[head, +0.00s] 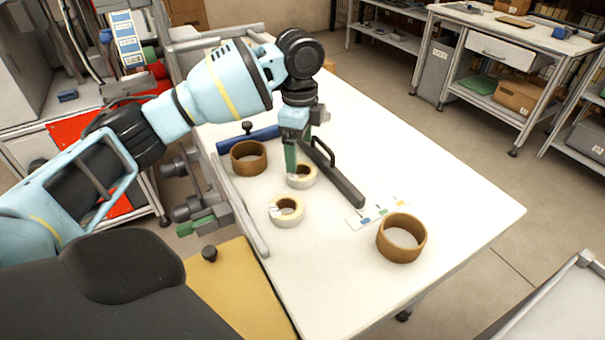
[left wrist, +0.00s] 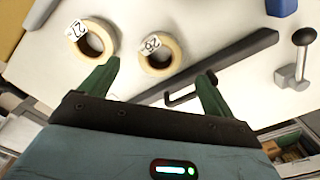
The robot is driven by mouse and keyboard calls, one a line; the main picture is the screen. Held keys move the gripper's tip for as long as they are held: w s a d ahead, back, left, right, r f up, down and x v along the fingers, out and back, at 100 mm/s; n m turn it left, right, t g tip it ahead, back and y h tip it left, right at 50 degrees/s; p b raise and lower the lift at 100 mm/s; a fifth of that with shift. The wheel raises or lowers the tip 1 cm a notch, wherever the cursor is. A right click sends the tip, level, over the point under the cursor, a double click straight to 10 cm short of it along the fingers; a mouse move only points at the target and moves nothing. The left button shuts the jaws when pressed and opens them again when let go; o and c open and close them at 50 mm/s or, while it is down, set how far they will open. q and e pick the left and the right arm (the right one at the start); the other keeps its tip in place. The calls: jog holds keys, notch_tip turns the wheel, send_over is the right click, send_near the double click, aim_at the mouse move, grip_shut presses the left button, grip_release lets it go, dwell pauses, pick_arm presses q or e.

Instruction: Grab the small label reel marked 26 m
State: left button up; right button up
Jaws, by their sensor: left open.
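The small cream label reel marked 26 (left wrist: 148,63) lies flat on the white table in the left wrist view; it also shows in the head view (head: 312,178), partly hidden by a finger. A similar cream reel (head: 286,218) lies beside it; its tag in the left wrist view (left wrist: 108,32) seems to read 27 or 21. My left gripper (head: 300,160) points down above the 26 reel, open and empty. In the left wrist view its green fingers (left wrist: 162,70) stand apart on either side of that reel's near edge. My right gripper is out of view.
A dark bar with a handle (head: 340,180) lies close right of the 26 reel. Two brown reels stand on the table, one at the back left (head: 236,158) and one at the front right (head: 402,252). A label strip (head: 372,215) lies near the bar. The right table side is clear.

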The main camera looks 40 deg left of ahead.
aim_at(301, 166)
pick_arm(q)
jog(key=shift+f, duration=0.7)
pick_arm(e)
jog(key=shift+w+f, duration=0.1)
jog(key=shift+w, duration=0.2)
pick_arm(q)
notch_tip(301, 166, down, 5)
jog(key=shift+r+b, duration=0.1)
jog(key=shift+b, duration=0.45)
jog(key=shift+d, duration=0.1)
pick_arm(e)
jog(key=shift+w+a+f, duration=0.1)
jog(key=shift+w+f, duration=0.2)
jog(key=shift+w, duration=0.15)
pick_arm(q)
jog(key=c, duration=1.1)
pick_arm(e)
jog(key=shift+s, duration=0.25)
